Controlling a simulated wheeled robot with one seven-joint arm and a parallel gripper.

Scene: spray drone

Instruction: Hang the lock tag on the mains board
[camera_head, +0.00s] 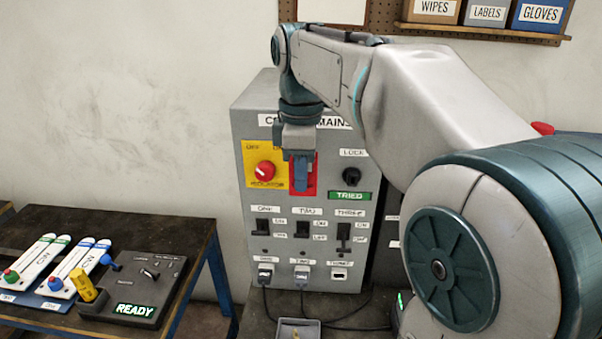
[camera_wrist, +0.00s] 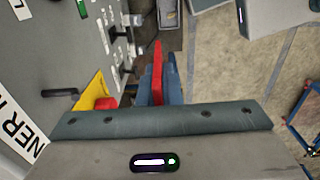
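The mains board (camera_head: 243,200) is a grey upright cabinet. Its yellow plate (camera_head: 251,150) carries a red rotary knob (camera_head: 265,171). My gripper (camera_head: 301,175) points down in front of the board, just right of that plate. Its blue fingers are closed around a thin red tag (camera_head: 310,183), whose red edges show beside the fingers. In the wrist view the tag (camera_wrist: 158,60) stands edge-on between the fingers, seemingly apart from the board (camera_wrist: 55,60). A black knob (camera_head: 352,177) sits under the LOCK label. A dark bar (camera_wrist: 60,92) projects from the board in the wrist view.
A green TRIED sign (camera_head: 349,196), three switches and sockets sit lower on the board. A small grey tray (camera_head: 298,328) stands below it. A dark bench (camera_head: 150,228) at left holds a READY box (camera_head: 135,309) and striped cards. My arm hides the board's upper right.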

